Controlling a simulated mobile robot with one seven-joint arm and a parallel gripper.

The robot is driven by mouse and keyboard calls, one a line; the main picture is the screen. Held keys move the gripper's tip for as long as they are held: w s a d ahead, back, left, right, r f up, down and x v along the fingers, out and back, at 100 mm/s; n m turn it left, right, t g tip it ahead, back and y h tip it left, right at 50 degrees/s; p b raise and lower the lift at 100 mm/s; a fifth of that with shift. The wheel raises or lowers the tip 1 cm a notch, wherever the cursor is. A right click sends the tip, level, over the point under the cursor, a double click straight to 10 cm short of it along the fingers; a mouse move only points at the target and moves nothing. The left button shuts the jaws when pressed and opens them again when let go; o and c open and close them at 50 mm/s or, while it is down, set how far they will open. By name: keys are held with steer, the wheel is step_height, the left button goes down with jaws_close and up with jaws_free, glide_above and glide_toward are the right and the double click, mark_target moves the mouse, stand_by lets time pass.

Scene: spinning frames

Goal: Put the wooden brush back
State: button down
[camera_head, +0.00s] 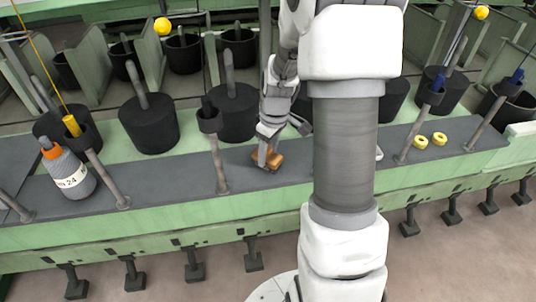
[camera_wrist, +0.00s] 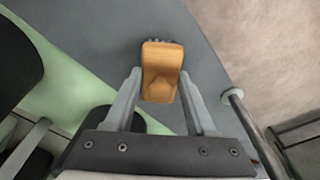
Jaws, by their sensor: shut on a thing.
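The wooden brush (camera_head: 273,159) is an orange-brown block on or just above the grey ledge of the green machine, left of my arm in the head view. In the wrist view the brush (camera_wrist: 161,62) shows its wooden back, with dark bristles at its far end. My gripper (camera_head: 267,152) points down at it. In the wrist view the two fingers of my gripper (camera_wrist: 160,82) are on either side of the brush, shut on it. I cannot tell whether the brush touches the ledge.
Grey posts (camera_head: 217,155) rise from the ledge. Two yellow rings (camera_head: 430,140) lie on the right. Black cans (camera_head: 150,124) stand behind. Bare ledge (camera_head: 165,184) lies left of the brush.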

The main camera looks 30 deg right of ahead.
mark_target(272, 157)
steer(key=shift+r, duration=0.1)
steer(key=shift+c, duration=1.2)
jaws_free()
step_height(272, 157, up, 12)
steer(key=s+p, duration=0.1)
steer(key=p, duration=0.3)
steer(key=shift+d, duration=0.35)
steer(key=shift+s, duration=0.15)
